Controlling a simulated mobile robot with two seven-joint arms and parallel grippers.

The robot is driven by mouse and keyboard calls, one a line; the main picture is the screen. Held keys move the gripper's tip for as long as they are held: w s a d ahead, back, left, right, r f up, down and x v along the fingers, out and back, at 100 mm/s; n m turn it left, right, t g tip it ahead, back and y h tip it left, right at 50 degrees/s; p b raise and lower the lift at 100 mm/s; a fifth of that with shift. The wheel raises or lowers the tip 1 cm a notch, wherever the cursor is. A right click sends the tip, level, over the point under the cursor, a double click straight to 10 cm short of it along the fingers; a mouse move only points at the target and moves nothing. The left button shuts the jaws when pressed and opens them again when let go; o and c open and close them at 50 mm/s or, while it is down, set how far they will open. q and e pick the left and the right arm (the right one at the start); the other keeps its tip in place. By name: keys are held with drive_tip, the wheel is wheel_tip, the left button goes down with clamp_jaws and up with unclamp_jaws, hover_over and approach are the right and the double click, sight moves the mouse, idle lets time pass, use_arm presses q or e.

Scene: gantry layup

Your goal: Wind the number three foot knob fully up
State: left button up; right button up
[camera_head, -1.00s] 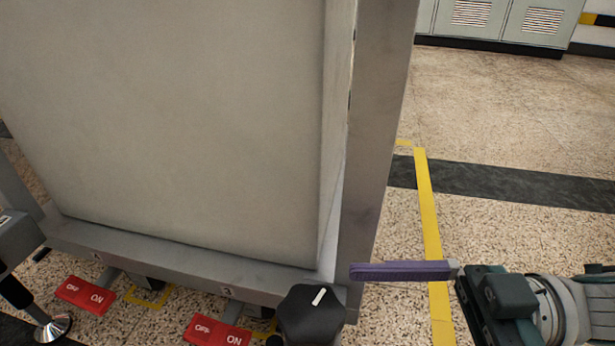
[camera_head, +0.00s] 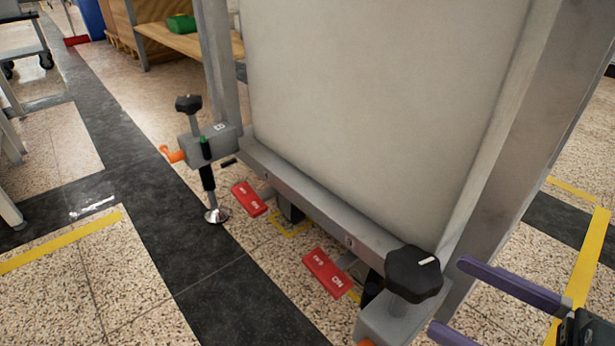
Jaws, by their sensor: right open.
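A black lobed foot knob (camera_head: 414,272) with a white pointer mark stands on a grey block at the near right corner of the gantry frame. Another black knob (camera_head: 188,103) tops the foot at the left corner, whose silver pad (camera_head: 216,215) is at floor level. I cannot read which foot is number three. My right gripper (camera_head: 449,296) has purple fingers spread apart and empty. It is just right of the near knob, with no clear contact. My left gripper is out of view.
An orange handle (camera_head: 173,154) sticks out by the left foot. A large grey panel (camera_head: 370,90) fills the frame. The floor at left is open.

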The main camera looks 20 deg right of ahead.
sight(386, 263)
drive_tip(key=b+x, duration=0.3)
drive_tip(key=x, duration=0.5)
drive_tip(key=shift+w+a, duration=0.2)
drive_tip(key=shift+w, duration=0.1)
drive_tip(key=shift+w+a, duration=0.15)
drive_tip(key=shift+w, duration=0.1)
drive_tip(key=c, duration=1.4)
drive_tip(key=shift+s+f+n+g+y+b, duration=0.1)
drive_tip(key=shift+n+g+y+b, duration=0.55)
drive_tip(key=shift+y, duration=0.25)
drive_tip(key=shift+s+a+n+g+y, duration=0.1)
drive_tip(key=shift+a+n+g+y, duration=0.05)
drive_tip(key=shift+n+g+y, duration=0.5)
